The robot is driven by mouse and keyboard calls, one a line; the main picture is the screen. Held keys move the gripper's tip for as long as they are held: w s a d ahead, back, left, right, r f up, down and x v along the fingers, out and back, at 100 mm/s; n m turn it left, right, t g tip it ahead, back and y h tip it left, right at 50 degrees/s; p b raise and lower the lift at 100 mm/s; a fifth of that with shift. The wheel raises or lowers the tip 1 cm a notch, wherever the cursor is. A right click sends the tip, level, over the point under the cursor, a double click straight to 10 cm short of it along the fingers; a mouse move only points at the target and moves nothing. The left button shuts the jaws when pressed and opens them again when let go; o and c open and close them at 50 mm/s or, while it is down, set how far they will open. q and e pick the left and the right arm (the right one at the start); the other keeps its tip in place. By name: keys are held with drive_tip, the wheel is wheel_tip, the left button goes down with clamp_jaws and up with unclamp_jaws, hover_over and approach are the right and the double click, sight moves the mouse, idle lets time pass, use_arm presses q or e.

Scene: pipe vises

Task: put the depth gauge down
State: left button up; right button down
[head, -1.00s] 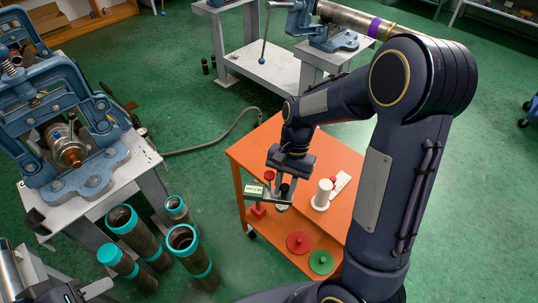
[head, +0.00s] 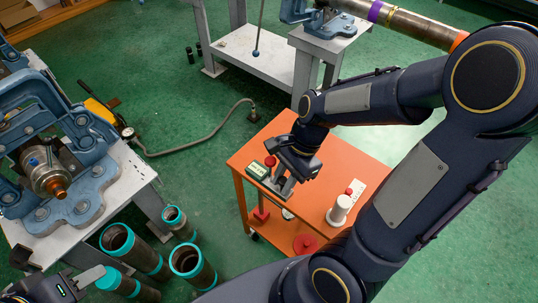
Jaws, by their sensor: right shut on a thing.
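My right gripper (head: 286,184) is over the front left part of the orange cart (head: 328,167), pointing down. It is shut on the depth gauge, whose pale green display (head: 257,170) and red knob (head: 270,160) show just left of the fingers. The rest of the gauge is partly hidden by the gripper, and I cannot tell whether it touches the cart top. My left gripper (head: 86,280) is at the bottom left corner, cut off by the frame, so its opening is unclear.
A red disc (head: 306,243) lies lower at the cart's front. Teal-rimmed pipes (head: 186,262) stand on the floor, left of the cart. A vise (head: 92,135) is on the left bench.

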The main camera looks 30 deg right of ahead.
drive_tip(key=shift+w+d+f, duration=1.35)
drive_tip(key=shift+w+f, duration=0.55)
drive_tip(key=shift+f, duration=0.25)
drive_tip(key=shift+w+d+f, duration=1.4)
drive_tip(key=shift+w+f, duration=0.45)
drive_tip(key=shift+f, duration=0.25)
drive_tip(key=shift+w+d+f, duration=1.35)
drive_tip(key=shift+w+f, duration=0.55)
drive_tip(key=shift+f, duration=0.25)
drive_tip(key=shift+f, duration=0.1)
drive_tip(key=c, duration=1.7)
unclamp_jaws()
drive_tip(key=shift+f, duration=0.15)
drive_tip(key=o, duration=0.5)
drive_tip(key=shift+c, duration=0.2)
drive_tip(key=shift+r, duration=0.2)
